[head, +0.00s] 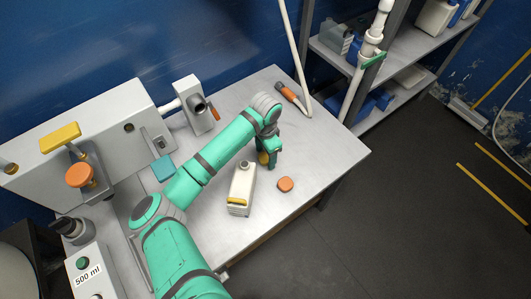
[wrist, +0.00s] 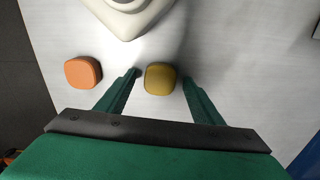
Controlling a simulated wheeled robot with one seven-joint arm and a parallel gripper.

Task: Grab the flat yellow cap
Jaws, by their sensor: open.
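The flat yellow cap (wrist: 160,78) lies on the grey table and shows whole in the wrist view. My gripper (wrist: 162,73) is open, with one green finger on each side of the cap and a gap on both sides. In the head view the yellow cap (head: 263,158) shows partly beside my gripper (head: 270,164), which points down at the table. I cannot tell how high the fingertips are above the table.
An orange cap (head: 285,184) lies right of a white bottle (head: 241,186) with a yellow band. Its base edge is close to the fingers. A grey machine with a yellow handle (head: 60,137) stands left. An orange-handled tool (head: 289,95) lies at the back.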

